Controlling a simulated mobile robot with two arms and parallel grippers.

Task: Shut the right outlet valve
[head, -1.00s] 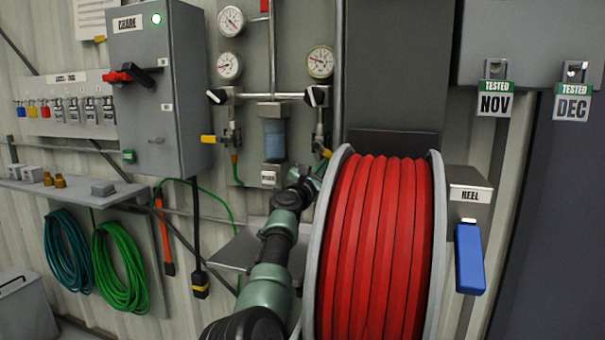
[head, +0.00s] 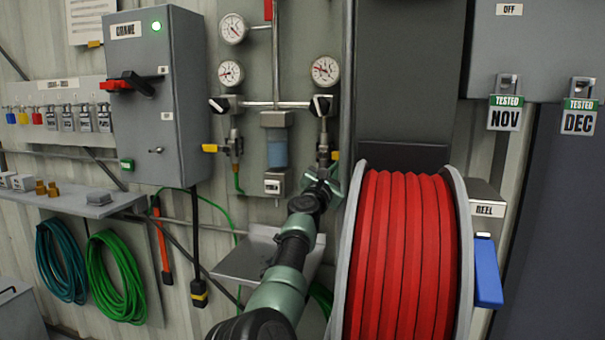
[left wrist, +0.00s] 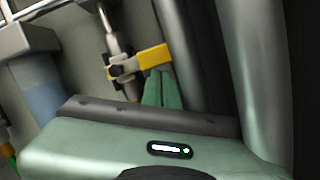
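The right outlet valve sits on the right-hand pipe below the right gauge, with a yellow lever (head: 335,155) pointing right. In the left wrist view the yellow lever (left wrist: 150,57) sticks out sideways from the pipe, tilted slightly up. My left gripper (head: 326,179) is just below this valve. In the left wrist view its green fingers (left wrist: 160,88) lie side by side, look closed together and empty, and point up at the lever's underside. I cannot tell whether they touch it. The left valve's yellow lever (head: 210,148) points left. My right gripper is out of view.
A red hose reel (head: 402,260) stands close to the right of my left arm. A grey shelf (head: 262,258) is behind the arm. A filter bowl (head: 277,148) hangs between the two valves. A grey switch box (head: 160,95) is at the left.

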